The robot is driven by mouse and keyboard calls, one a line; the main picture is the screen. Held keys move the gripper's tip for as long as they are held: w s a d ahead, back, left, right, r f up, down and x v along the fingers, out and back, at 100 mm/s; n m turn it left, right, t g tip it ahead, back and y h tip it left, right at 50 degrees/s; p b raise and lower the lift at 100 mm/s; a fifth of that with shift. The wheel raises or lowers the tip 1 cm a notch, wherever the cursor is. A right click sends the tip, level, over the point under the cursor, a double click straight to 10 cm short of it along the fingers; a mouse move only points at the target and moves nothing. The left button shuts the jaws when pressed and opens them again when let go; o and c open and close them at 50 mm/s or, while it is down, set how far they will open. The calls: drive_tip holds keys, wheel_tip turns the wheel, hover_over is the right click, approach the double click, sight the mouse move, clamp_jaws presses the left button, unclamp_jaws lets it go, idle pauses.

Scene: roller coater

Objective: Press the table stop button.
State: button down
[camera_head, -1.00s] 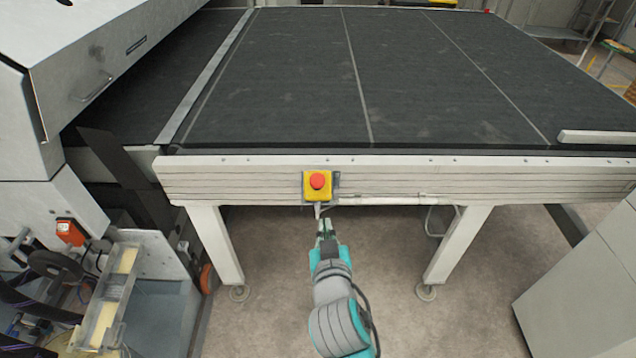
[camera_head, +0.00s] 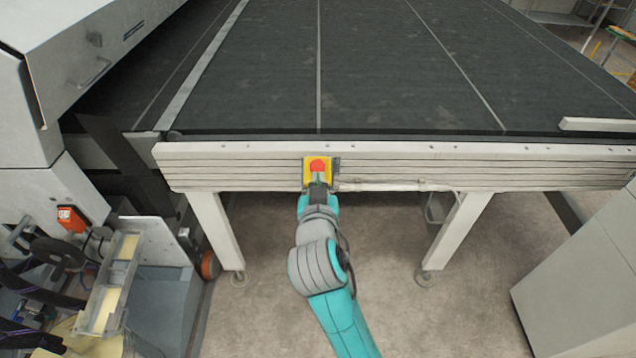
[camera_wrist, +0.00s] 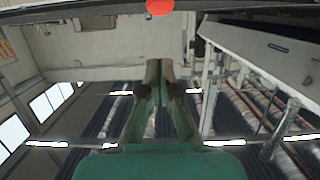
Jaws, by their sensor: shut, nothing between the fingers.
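The stop button is a red round cap (camera_head: 318,165) on a yellow box (camera_head: 308,184), fixed to the pale front rail of the conveyor table (camera_head: 450,175). My gripper (camera_head: 318,180) is directly in front of the box and hides its lower middle. Its fingers are together and hold nothing. In the wrist view the gripper (camera_wrist: 158,64) shows closed fingers, and the red cap (camera_wrist: 160,6) is at the top edge, partly cut off. I cannot tell whether the fingertips touch the button.
The dark belt (camera_head: 400,90) covers the table top. A white machine (camera_head: 90,80) stands at the left, with an orange-red device (camera_head: 71,218) below it. A grey cabinet (camera_head: 580,270) stands at the right. Table legs (camera_head: 217,235) flank the open floor under the rail.

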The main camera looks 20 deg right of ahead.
approach(318, 162)
drive_tip(key=w+d+r, duration=0.1)
drive_tip(key=w+r, duration=0.1)
drive_tip(key=w, duration=0.1)
drive_tip(key=shift+w+d+f, duration=0.2)
drive_tip(key=shift+w+f, duration=0.35)
drive_tip(key=shift+f, duration=0.05)
drive_tip(key=shift+w+d+f, duration=0.2)
drive_tip(key=shift+w+f, duration=0.4)
drive_tip(key=shift+w+d+f, duration=0.1)
drive_tip(key=shift+w+f, duration=0.2)
drive_tip(key=shift+f, duration=0.2)
drive_tip(key=shift+f, duration=0.1)
